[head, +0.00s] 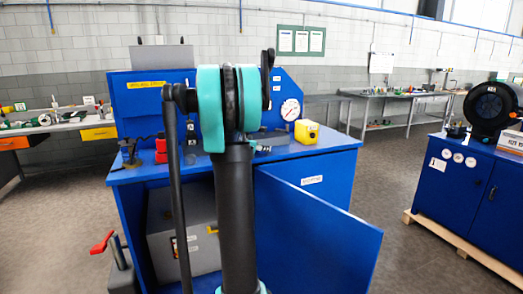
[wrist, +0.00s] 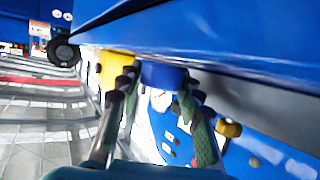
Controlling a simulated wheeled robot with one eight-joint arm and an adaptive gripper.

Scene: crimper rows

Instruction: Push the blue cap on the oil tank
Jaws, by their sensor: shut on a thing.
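A round blue cap (wrist: 162,73) sits between the two fingertips of my gripper (wrist: 160,86) in the wrist view. The fingers are closed against its sides. A yellow body (wrist: 116,64) shows beside the cap, partly behind the left finger. I cannot tell for sure whether it is the oil tank. In the head view my own arm stands in front of the blue workbench (head: 335,141), and my gripper and the cap are hidden there. A small yellow box (head: 307,132) stands on the bench top, right of my arm.
A blue cabinet door (head: 315,235) hangs open below the bench. A grey box (head: 165,257) is inside the cabinet. A gauge (head: 290,109) is on the blue back panel. Another blue cabinet (head: 455,190) stands at the right, with grey floor (head: 400,240) between.

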